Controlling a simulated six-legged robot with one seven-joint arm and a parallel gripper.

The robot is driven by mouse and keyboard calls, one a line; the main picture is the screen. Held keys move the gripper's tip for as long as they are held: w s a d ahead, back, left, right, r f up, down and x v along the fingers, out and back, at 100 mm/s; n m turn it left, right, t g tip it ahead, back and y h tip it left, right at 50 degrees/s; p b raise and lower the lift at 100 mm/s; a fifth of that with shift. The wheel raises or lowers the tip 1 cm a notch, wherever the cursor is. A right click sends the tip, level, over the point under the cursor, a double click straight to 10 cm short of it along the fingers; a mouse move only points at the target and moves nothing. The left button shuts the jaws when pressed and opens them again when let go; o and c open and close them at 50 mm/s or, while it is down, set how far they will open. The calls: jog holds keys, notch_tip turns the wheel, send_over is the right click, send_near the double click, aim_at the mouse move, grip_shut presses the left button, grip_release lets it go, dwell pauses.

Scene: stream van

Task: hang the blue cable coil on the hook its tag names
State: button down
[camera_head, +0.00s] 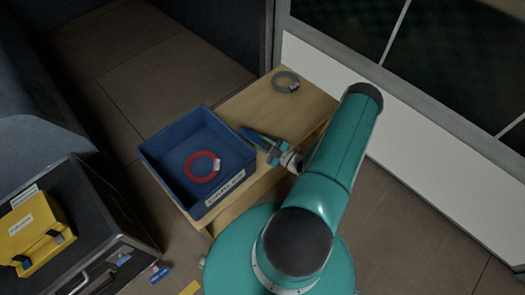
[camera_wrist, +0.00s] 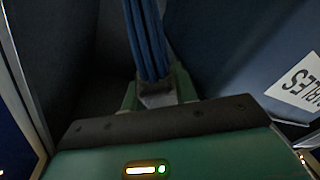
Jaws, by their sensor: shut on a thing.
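In the head view my gripper (camera_head: 269,150) is over the wooden table, just right of the blue bin. It is shut on the blue cable coil (camera_head: 252,135), which shows as a short dark blue strip against the bin's right side. In the wrist view the coil's blue strands (camera_wrist: 146,38) run up from between the fingers of my gripper (camera_wrist: 157,92). A small grey piece sits at the grip; I cannot tell whether it is the tag. No tag writing on the coil is readable, and no hook is recognisable in either view.
The blue bin (camera_head: 152,154) holds a red coil (camera_head: 202,166) with a white tag. A grey coil (camera_head: 286,81) lies at the back of the wooden table (camera_head: 245,104). A yellow box (camera_head: 37,229) sits in a dark case at left. A white panel (camera_head: 335,76) borders the table.

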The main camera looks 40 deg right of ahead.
notch_tip(320, 180, down, 2)
jog(key=shift+d+f, duration=0.1)
jog(key=shift+a+f, duration=0.2)
jog(key=shift+f, duration=1.65)
jog(key=shift+f, duration=0.2)
jog(key=c, duration=1.1)
grip_release()
